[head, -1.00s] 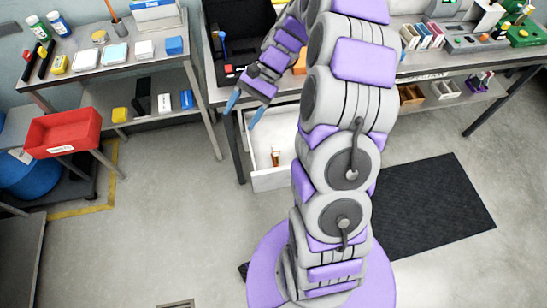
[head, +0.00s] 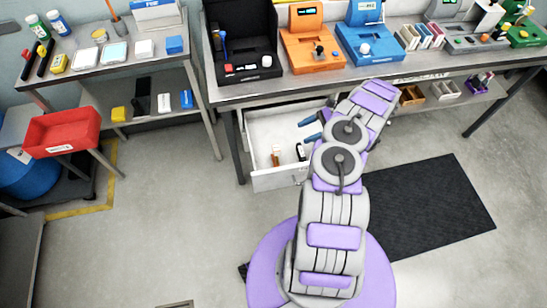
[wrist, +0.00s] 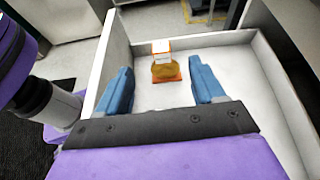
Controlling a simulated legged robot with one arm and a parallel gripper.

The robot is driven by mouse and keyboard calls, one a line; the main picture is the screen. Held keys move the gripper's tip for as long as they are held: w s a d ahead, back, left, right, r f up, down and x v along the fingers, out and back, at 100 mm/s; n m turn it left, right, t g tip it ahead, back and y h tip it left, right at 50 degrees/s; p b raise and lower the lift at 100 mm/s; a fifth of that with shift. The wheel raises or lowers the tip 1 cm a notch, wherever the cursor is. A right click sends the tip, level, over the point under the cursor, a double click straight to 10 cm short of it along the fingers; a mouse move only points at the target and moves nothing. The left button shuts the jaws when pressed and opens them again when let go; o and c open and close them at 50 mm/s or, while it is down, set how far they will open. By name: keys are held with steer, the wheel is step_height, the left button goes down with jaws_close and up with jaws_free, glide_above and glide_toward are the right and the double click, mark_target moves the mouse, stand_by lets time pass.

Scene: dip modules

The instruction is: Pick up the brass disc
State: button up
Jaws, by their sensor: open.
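No clear disc shape shows. A small golden-brown piece (wrist: 166,71) with an orange edge and a white part behind it lies on the drawer floor in the wrist view; I cannot tell whether it is the brass disc. In the head view a small orange-brown item (head: 275,158) with a white end lies at the left of the open white drawer (head: 275,181). My gripper (head: 308,130) is open over the drawer, its blue fingers pointing left. In the wrist view the fingers of my gripper (wrist: 160,76) stand on either side of the golden-brown piece, apart from it.
A black item (head: 300,152) lies in the drawer near my arm. The drawer walls (wrist: 112,62) rise around my fingers. The bench above holds a black case (head: 240,45), an orange module (head: 312,50) and a blue module (head: 368,45). A red bin (head: 62,131) stands left.

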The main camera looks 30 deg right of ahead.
step_height(320, 180, down, 2)
steer(key=d, duration=0.3)
steer(key=b, duration=0.3)
glide_toward(273, 150)
steer(key=w+a+f, duration=0.2)
steer(key=a+f, duration=0.2)
steer(key=shift+m, duration=0.3)
steer(key=x, duration=0.3)
steer(key=b+x, duration=0.1)
steer(key=x, duration=0.1)
steer(key=shift+w+a+r, duration=0.1)
steer(key=shift+a+r, duration=0.15)
steer(key=shift+a, duration=0.2)
steer(key=shift+d, duration=0.6)
steer(key=shift+c, duration=0.9)
steer(key=shift+a, duration=0.55)
steer(key=c, duration=0.6)
steer(key=shift+d, duration=0.1)
steer(key=shift+c, duration=1.4)
steer(key=shift+d, duration=0.3)
jaws_close()
